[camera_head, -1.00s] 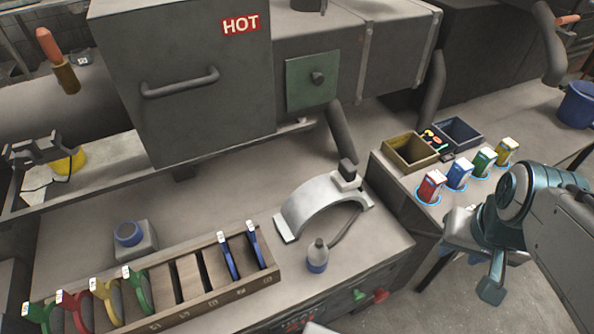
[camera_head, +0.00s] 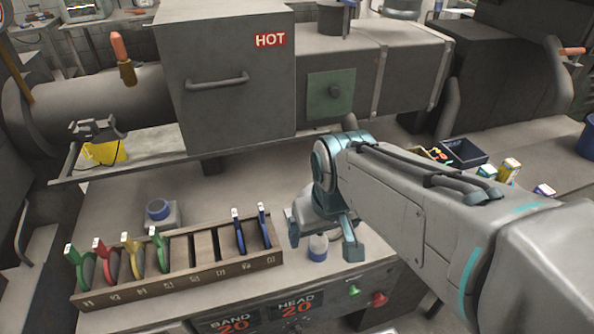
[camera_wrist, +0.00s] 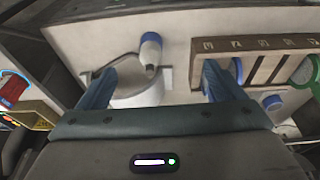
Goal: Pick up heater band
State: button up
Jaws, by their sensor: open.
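The heater band, a pale curved half-ring, is mostly hidden behind my gripper (camera_head: 322,238) in the head view. In the wrist view the heater band (camera_wrist: 140,95) shows in part between my fingers, nearer the left one, with its near side cut off by the gripper body. My gripper (camera_wrist: 158,75) is open and empty, its two blue fingers spread above the bench. I cannot tell the height left between the fingers and the band.
A small bottle with a blue base (camera_head: 318,250) stands close by the fingers. A wooden rack (camera_head: 180,272) with coloured rings lies to the left. The hot machine housing (camera_head: 225,90) stands behind. Open boxes (camera_head: 462,152) are on the right-hand bench.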

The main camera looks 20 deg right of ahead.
jog(key=shift+o, duration=0.4)
jog(key=w+d+r+n+g+p, duration=0.1)
jog(key=w+d+r+n, duration=0.3)
jog(key=w+n, duration=0.4)
jog(key=shift+w+r+n, duration=0.3)
jog(key=shift+w+r, duration=0.2)
jog(key=w+d+r+n+g+p, duration=0.1)
jog(key=w+d+r+n+g, duration=0.1)
jog(key=w+d+n, duration=0.55)
jog(key=shift+n, duration=0.95)
jog(key=f, duration=0.6)
jog(key=w+a+f, duration=0.1)
jog(key=f, duration=0.2)
jog(key=shift+p, duration=0.3)
jog(key=f, duration=0.5)
jog(key=shift+w+d+p, duration=0.1)
jog(key=shift+w+p, duration=0.15)
jog(key=shift+p, duration=0.05)
jog(key=shift+r, duration=0.1)
jog(key=c, duration=1.7)
jog(key=shift+r, duration=0.15)
